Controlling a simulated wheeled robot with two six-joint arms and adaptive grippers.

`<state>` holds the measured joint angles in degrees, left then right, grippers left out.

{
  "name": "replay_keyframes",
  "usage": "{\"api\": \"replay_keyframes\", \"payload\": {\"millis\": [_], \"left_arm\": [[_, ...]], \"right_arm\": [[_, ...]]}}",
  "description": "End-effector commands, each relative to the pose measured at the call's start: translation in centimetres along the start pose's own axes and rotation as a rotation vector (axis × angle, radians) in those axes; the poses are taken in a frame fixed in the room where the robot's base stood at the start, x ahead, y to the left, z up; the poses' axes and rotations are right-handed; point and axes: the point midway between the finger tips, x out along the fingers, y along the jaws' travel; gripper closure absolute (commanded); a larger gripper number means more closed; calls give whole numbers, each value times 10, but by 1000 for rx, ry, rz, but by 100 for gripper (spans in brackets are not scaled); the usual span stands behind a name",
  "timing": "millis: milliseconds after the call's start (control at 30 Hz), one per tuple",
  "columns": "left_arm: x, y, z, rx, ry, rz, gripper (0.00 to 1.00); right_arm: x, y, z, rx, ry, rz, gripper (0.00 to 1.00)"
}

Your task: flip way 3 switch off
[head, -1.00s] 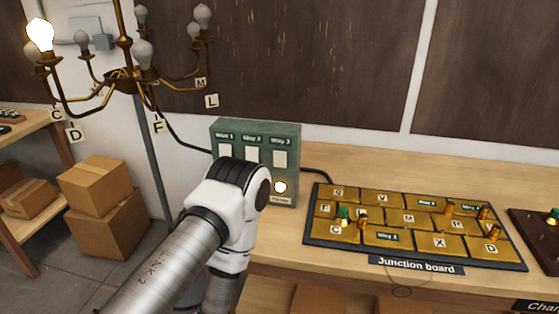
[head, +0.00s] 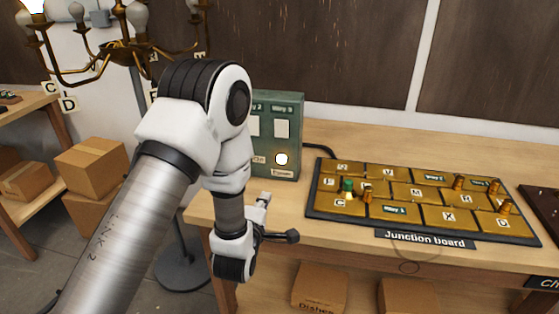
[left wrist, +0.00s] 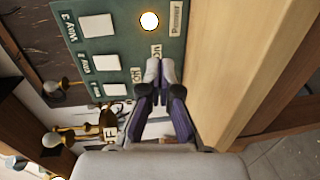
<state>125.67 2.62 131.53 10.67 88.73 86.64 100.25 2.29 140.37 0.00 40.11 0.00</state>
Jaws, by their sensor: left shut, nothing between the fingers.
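The green switch box (head: 290,172) stands at the back of the bench with white rocker plates. The Way 3 switch (head: 281,129) shows in the head view, beside the Way 2 plate (head: 254,127); my arm hides the Way 1 side. In the left wrist view the box appears turned sideways, with the Way 3 switch (left wrist: 97,26) uppermost. A round lamp (left wrist: 149,21) glows near it. My left gripper (left wrist: 153,72) is shut and empty, pointing at the box's lower part, away from the Way 3 switch. I cannot tell whether the fingertips touch the box.
The junction board (head: 440,238) lies on the bench (head: 370,150) to the right of the box, with several pegs on it. A brass chandelier (head: 110,75) hangs at upper left. Cardboard boxes (head: 92,165) are on the floor at left.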

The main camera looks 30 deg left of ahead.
Motion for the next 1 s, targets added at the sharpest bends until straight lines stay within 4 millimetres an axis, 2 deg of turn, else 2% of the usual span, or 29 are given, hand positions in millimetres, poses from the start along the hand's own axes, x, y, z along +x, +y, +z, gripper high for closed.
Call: {"api": "replay_keyframes", "payload": {"millis": [33, 100, 200, 267, 667, 767, 1000], "left_arm": [[9, 21, 0, -18, 10, 90, 100], [14, 54, -1, -35, 16, 170, 100], [12, 84, -2, -50, 17, 234, 100], [12, 93, -2, -53, 17, 251, 100], [15, 99, -3, -52, 17, 252, 100], [26, 102, -3, -53, 18, 252, 100], [74, 116, -5, -53, 18, 252, 100]], "right_arm": [[23, 0, 0, 0, 0, 0, 60], [33, 0, 0, 0, 0, 0, 60], [39, 0, 0, 0, 0, 0, 60], [40, 0, 0, 0, 0, 0, 60], [35, 0, 0, 0, 0, 0, 60], [30, 0, 0, 0, 0, 0, 60], [15, 0, 0, 0, 0, 0, 60]]}}
